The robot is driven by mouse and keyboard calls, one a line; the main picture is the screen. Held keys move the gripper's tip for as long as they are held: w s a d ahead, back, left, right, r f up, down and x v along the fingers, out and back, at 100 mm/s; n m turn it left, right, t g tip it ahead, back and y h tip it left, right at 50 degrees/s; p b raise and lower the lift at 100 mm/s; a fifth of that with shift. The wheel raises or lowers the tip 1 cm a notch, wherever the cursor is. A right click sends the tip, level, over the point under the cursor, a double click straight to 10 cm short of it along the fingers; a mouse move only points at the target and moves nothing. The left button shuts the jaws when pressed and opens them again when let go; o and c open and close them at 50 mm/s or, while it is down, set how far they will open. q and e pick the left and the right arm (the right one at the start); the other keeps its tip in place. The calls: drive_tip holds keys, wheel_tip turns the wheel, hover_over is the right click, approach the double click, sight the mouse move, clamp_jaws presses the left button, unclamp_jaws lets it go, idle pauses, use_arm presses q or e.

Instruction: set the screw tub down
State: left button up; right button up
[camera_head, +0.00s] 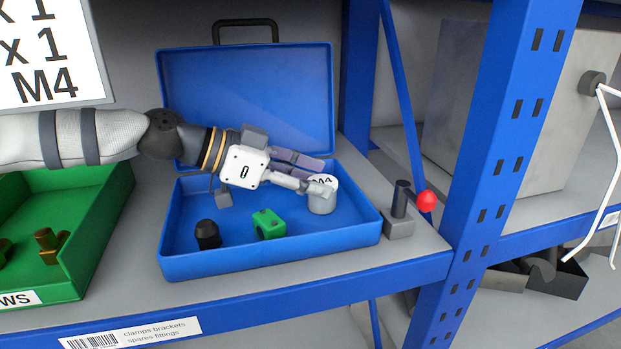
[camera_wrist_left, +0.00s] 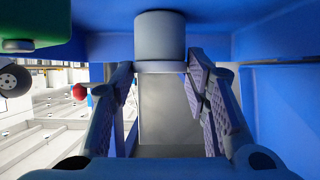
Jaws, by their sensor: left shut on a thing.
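The screw tub (camera_head: 322,202) is a small grey cylinder with a white top marked M4. My left gripper (camera_head: 318,184) reaches in from the left and is shut on it. The tub is over the right part of the open blue case (camera_head: 220,265); I cannot tell whether it touches the case floor. In the left wrist view the tub (camera_wrist_left: 160,42) sits between the fingertips of the left gripper (camera_wrist_left: 160,72). My right gripper is not in view.
In the case are a black knob-like part (camera_head: 208,235), a green bracket (camera_head: 268,224) and a small grey part (camera_head: 223,198). A green bin (camera_head: 95,215) stands left of it. A grey block with a post (camera_head: 398,225) and red ball (camera_head: 427,201) stands right, near the blue upright (camera_head: 490,140).

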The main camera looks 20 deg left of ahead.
use_arm(q)
drive_tip(key=shift+f, duration=0.2)
drive_tip(key=o, duration=1.3)
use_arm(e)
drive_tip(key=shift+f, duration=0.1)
use_arm(q)
drive_tip(key=shift+r, duration=0.2)
drive_tip(key=p+v, duration=0.2)
drive_tip(key=v, duration=1)
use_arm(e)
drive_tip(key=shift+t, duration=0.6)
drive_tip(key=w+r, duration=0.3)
